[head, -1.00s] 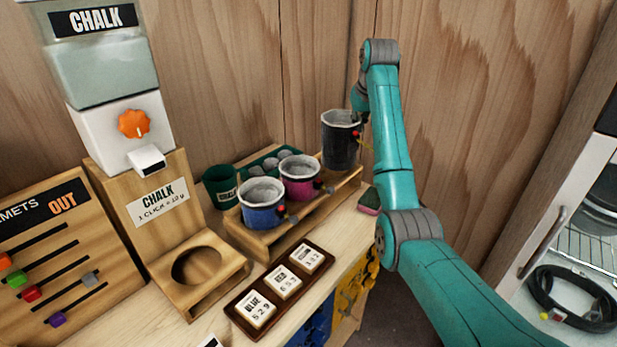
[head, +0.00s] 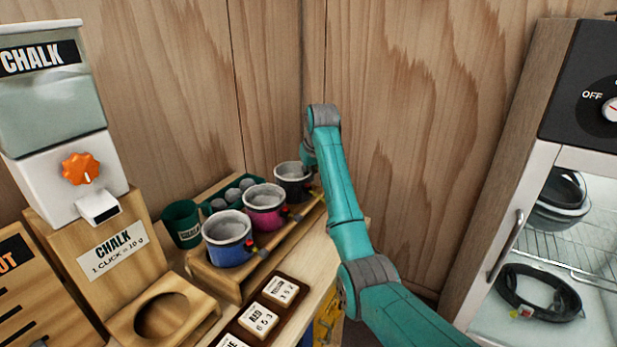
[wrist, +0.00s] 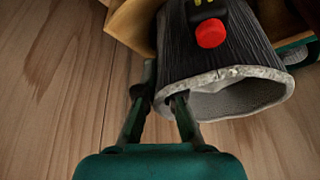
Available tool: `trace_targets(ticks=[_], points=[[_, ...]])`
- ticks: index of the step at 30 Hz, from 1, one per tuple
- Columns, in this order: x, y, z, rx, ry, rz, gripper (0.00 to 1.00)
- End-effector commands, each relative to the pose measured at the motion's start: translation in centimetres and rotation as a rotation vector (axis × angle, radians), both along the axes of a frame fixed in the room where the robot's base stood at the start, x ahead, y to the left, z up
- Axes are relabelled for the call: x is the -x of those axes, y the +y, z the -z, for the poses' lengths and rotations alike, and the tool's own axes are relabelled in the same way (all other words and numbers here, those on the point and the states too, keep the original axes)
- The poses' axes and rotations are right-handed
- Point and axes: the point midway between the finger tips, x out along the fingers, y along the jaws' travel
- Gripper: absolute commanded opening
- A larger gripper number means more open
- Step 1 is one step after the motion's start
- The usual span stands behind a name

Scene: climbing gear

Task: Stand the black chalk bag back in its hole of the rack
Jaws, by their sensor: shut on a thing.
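The black chalk bag (head: 293,184) stands upright at the far right end of the wooden rack (head: 232,285), in line with the other bags. Its lower part is hidden, so I cannot tell how deep it sits in its hole. My gripper (wrist: 160,98) is shut on the bag's rim in the wrist view, one finger outside and one inside the mouth. The black bag (wrist: 215,50) shows there with a red toggle and pale lining. In the head view the gripper is mostly hidden behind my arm.
A blue bag (head: 228,240) and a magenta bag (head: 265,209) stand in the rack. A green cup (head: 182,224) and a green tray (head: 217,203) are behind it. A tile tray (head: 270,302) lies in front. A chalk dispenser (head: 60,170) is left; a cabinet (head: 505,210) is right.

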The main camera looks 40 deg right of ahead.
Motion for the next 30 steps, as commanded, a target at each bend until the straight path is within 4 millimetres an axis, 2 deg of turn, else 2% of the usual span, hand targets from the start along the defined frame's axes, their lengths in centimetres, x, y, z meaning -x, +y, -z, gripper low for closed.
trace_targets(ticks=[2,10,12,14,24,30], points=[[0.0,0.0,0.5,0.0,0.0,0.0,0.0],[0.0,0.0,0.6,0.0,0.0,0.0,0.0],[0.0,0.0,0.6,0.0,0.0,0.0,0.18],[0.0,0.0,0.6,0.0,0.0,0.0,0.31],[0.0,0.0,0.4,0.0,-0.001,0.0,0.31],[-0.5,0.5,-1.7,0.002,-0.003,-0.002,0.31]])
